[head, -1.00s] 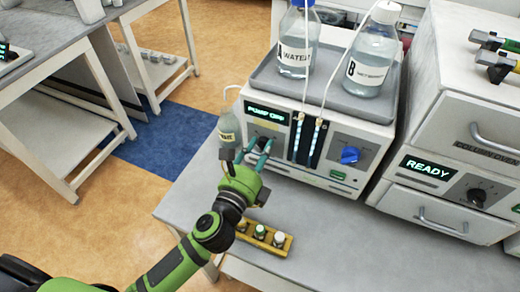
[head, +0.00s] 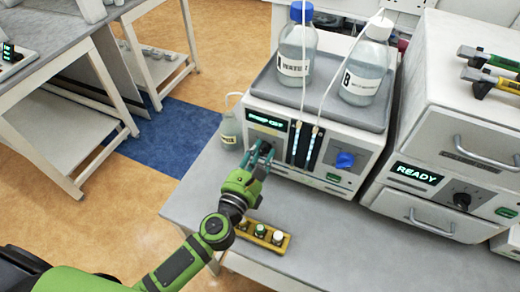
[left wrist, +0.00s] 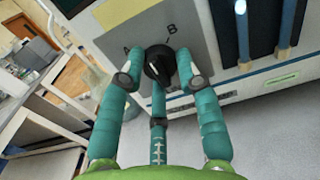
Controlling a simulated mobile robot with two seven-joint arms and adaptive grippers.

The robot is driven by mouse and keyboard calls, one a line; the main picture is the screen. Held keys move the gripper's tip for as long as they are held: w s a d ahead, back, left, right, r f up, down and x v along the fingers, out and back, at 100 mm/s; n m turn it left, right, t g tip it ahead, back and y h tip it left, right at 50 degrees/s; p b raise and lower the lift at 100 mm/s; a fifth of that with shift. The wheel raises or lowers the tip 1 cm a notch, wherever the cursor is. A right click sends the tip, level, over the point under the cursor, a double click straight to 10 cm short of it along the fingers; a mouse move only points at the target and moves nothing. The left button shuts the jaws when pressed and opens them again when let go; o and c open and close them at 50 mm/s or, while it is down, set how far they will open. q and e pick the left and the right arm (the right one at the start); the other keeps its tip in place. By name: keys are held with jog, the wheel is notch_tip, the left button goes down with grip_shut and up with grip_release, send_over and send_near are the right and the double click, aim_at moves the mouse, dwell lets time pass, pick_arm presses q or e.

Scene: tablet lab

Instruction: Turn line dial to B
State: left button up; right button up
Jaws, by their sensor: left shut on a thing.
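The black line dial (left wrist: 160,66) sits on the grey front panel of the pump unit (head: 330,185). In the left wrist view the letter A is printed at its upper left and B at its upper right. I cannot tell for sure which letter the dial points to. My left gripper (head: 262,151) is shut on the dial, its teal fingers on both sides of the knob and one below. In the head view the fingers hide most of the dial. My right gripper is not in view.
The pump's display (head: 267,122) seems to read PUMP OFF. Bottles WATER (head: 295,55) and B (head: 364,70) stand on top. A small bottle (head: 229,130) is at the left. A yellow vial rack (head: 264,235) lies in front.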

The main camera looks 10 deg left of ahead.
pick_arm(q)
jog(key=m+p, duration=0.1)
jog(key=m, duration=0.3)
jog(key=shift+s+f+m+p, duration=0.1)
jog(key=shift+f+m+p, duration=0.05)
jog(key=shift+m+p, duration=0.25)
jog(key=shift+f+m+p, duration=0.1)
jog(key=shift+m+p, duration=0.7)
jog(key=shift+m, duration=1.5)
jog(key=o, duration=1.1)
jog(key=shift+o, duration=0.2)
jog(key=shift+a, duration=0.1)
jog(key=s+a, duration=0.2)
jog(key=s, duration=0.9)
jog(key=shift+s+a, duration=0.15)
jog(key=shift+s, duration=0.15)
